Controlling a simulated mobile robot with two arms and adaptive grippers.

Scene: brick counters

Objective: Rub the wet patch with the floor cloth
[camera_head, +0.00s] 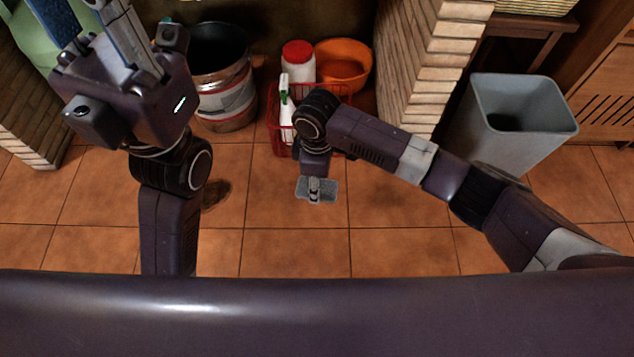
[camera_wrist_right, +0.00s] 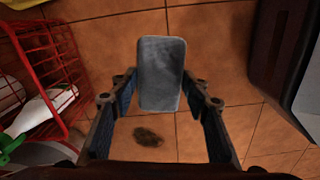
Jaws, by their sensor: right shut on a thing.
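The floor cloth is a small grey rounded rectangle (camera_wrist_right: 161,73), held between the two fingers of my right gripper (camera_wrist_right: 160,80). In the head view the cloth (camera_head: 328,188) and my right gripper (camera_head: 315,187) are over the tiles in front of the red basket. I cannot tell whether the cloth touches the floor. The wet patch (camera_head: 215,194) is a dark blotch on the tiles to the left of the cloth. It also shows in the right wrist view (camera_wrist_right: 147,137), apart from the cloth. My left gripper (camera_head: 80,12) is raised at the upper left, its fingers apart and empty.
A red wire basket (camera_head: 274,132) with a white spray bottle (camera_head: 285,118) stands behind my right gripper. A metal bucket (camera_head: 222,85), a red-lidded tub (camera_head: 298,66) and an orange bowl (camera_head: 345,72) are nearby. A grey bin (camera_head: 512,128) stands right. Front tiles are clear.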

